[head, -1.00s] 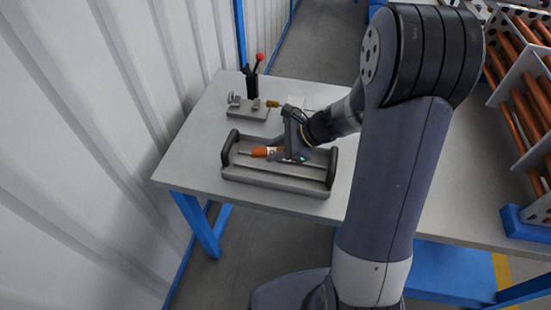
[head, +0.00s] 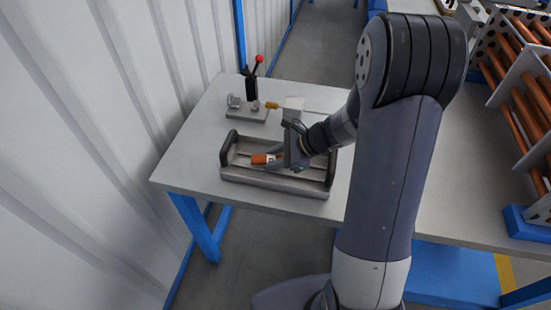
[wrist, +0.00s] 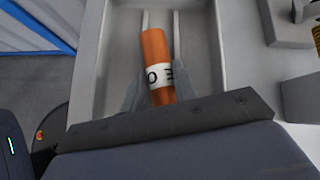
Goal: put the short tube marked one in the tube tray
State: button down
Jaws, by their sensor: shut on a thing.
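A short copper-orange tube (head: 262,158) with a white label is in my gripper (head: 278,160). In the wrist view the tube (wrist: 157,50) points away from me, and its label shows the letters O and E, with part of the marking hard to read. My gripper's two fingers (wrist: 158,98) are shut on the tube at its near end. The grey tube tray (head: 270,183), with dark raised ends, lies under the tube. The tube is within the tray's outline, low over its floor rails; I cannot tell whether it touches them. The tube's near end is hidden by my gripper.
A clamp fixture (head: 247,114) with a red-knobbed lever stands behind the tray. A pale square (head: 293,103) lies near it. A rack with several copper tubes (head: 515,115) stands at the right. The table's left front corner is clear.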

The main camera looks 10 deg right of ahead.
jog(key=c, duration=1.1)
grip_release()
jog(key=shift+s+d+f, duration=0.1)
jog(key=shift+s+f, duration=0.1)
jog(key=shift+f, duration=0.4)
jog(key=shift+s+f, duration=0.2)
jog(key=shift+f, duration=0.35)
jog(key=shift+r+p, duration=0.55)
jog(key=v, duration=0.4)
jog(key=p+v, duration=0.1)
jog(key=v, duration=0.3)
jog(key=w+r+v, duration=0.1)
jog(key=v, duration=0.3)
jog(key=shift+a+p, duration=0.2)
jog(key=shift+p, duration=0.1)
